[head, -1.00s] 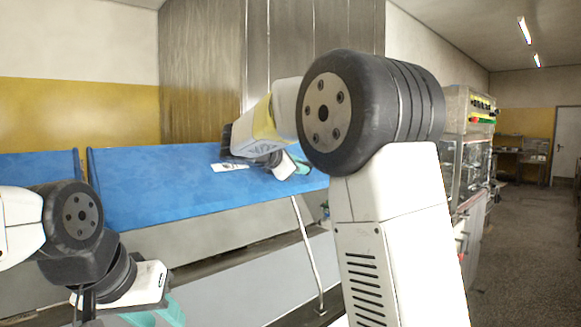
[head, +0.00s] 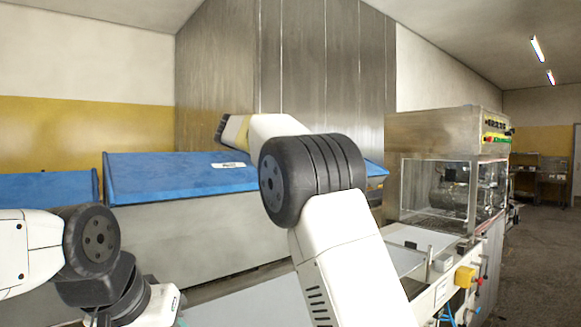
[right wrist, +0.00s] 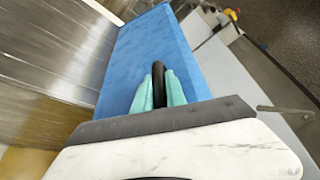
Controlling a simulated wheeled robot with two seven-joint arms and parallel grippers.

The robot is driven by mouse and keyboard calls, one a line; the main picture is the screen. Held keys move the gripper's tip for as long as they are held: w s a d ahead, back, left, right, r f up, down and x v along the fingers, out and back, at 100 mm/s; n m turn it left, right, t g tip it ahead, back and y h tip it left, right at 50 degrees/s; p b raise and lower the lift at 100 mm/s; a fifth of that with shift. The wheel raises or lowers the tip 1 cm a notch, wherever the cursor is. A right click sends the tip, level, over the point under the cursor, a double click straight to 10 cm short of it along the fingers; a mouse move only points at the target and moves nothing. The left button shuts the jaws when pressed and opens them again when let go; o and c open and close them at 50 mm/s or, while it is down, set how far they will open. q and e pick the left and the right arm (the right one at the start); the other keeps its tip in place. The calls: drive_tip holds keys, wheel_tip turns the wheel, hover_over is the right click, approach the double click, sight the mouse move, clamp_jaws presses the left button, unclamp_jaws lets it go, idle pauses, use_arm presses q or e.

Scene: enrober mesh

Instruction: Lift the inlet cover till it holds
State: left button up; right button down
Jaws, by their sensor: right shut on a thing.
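The inlet cover is a long blue panel (head: 170,175) at the left and centre of the head view, sloping above a grey front. It fills the middle of the right wrist view (right wrist: 150,50). My right gripper (right wrist: 159,74) is shut on the cover's black handle (right wrist: 159,88), with a teal finger on each side. In the head view my right arm hides this gripper and part of the cover. My left gripper is at the bottom left of the head view, mostly cut off by the frame's lower edge. I cannot tell whether the cover holds by itself.
Another blue panel (head: 45,187) lies to the left of the cover. A glass-sided steel machine (head: 445,160) stands at the right, with a yellow box (head: 465,277) below it. A thin metal rod (right wrist: 285,108) shows right of the cover. The floor at far right is clear.

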drive_tip(key=c, duration=1.4)
unclamp_jaws()
drive_tip(key=shift+o, duration=0.2)
drive_tip(key=shift+a, duration=0.1)
drive_tip(key=v, duration=0.7)
drive_tip(key=shift+s+a+r, duration=0.1)
drive_tip(key=shift+s+a, duration=0.1)
drive_tip(key=shift+s, duration=0.05)
drive_tip(key=shift+a, duration=0.1)
